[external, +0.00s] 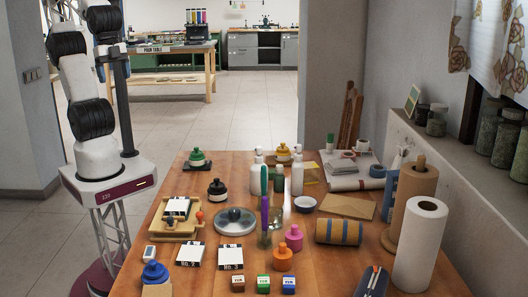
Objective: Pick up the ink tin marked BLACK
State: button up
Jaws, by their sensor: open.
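No label reading BLACK is legible in the external view, so I cannot tell which thing is the ink tin. A round black pot with a knob-like top (217,189) stands on the wooden table at left of centre. White boxes with black bands lie nearer the front: one (190,255) and another (231,257) beside it, with a third (177,207) on a wooden tray. My arm rises at the left; my gripper is outside the picture.
The wooden table (330,272) is crowded. A green and purple upright thing (264,205) stands mid-table near white bottles (257,172). Paper rolls (420,243) stand at right.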

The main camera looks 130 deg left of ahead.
dwell(0.3)
jog(key=n+g+h, duration=0.1)
jog(key=n+g, duration=0.2)
jog(key=n, duration=1.5)
send_over(217, 192)
jog(key=s+a, duration=0.2)
jog(key=f, duration=2.5)
jog(key=shift+s+f, duration=0.2)
jog(key=shift+f, duration=0.2)
jog(key=shift+w+a+f+h, duration=0.15)
jog(key=shift+f+h, duration=0.15)
jog(key=shift+f, duration=0.15)
jog(key=shift+d+f, duration=0.2)
jog(key=shift+f, duration=1.05)
